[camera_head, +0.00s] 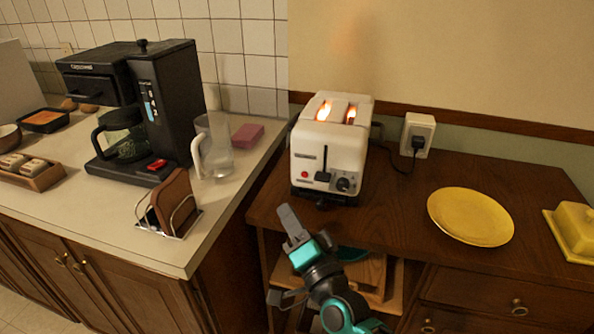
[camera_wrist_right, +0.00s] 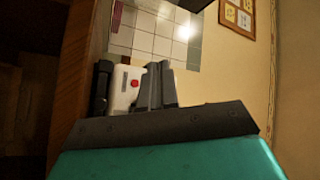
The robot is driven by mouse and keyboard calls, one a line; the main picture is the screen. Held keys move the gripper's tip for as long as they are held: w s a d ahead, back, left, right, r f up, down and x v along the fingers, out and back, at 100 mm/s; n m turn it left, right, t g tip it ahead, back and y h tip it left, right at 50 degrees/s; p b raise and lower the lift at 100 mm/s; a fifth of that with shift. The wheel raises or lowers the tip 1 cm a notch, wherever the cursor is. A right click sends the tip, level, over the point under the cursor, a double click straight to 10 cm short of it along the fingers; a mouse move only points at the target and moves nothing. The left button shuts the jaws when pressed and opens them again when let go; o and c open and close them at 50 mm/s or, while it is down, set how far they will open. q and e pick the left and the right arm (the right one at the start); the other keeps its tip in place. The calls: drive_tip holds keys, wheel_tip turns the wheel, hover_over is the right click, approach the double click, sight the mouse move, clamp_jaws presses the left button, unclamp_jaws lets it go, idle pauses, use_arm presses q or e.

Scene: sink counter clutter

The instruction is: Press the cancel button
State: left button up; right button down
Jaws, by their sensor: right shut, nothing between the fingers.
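The white toaster (camera_head: 325,150) stands on the wooden cabinet top, with an orange glow in its slots. Its front has a small round red button (camera_head: 304,174) on the left, a black lever low in the middle and a dark dial on the right. In the right wrist view the red button (camera_wrist_right: 134,83) shows just left of the fingers. My right gripper (camera_head: 289,214) is shut and empty, in front of and below the toaster's front left, apart from the button. It also shows in the right wrist view (camera_wrist_right: 157,72). My left gripper is not in view.
A black coffee maker (camera_head: 175,105), a glass mug (camera_head: 214,150) and a rack with brown slices (camera_head: 172,205) stand on the left counter. A yellow plate (camera_head: 470,216) and yellow butter dish (camera_head: 575,230) lie right. The toaster's cord runs to a wall socket (camera_head: 418,134).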

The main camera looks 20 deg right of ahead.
sight(305, 175)
drive_tip(key=w+d+b, duration=0.1)
drive_tip(key=w, duration=0.1)
drive_tip(key=w+d+b, duration=0.1)
drive_tip(key=w, duration=0.1)
drive_tip(key=w+d+b, duration=0.1)
drive_tip(key=d, duration=0.1)
drive_tip(key=shift+w+f, duration=0.1)
drive_tip(key=shift+w, duration=0.3)
drive_tip(key=shift+w+d+b, duration=0.3)
drive_tip(key=shift+w+d, duration=0.15)
drive_tip(key=shift+w, duration=0.2)
idle(0.9)
drive_tip(key=shift+w+d, duration=0.1)
idle(0.5)
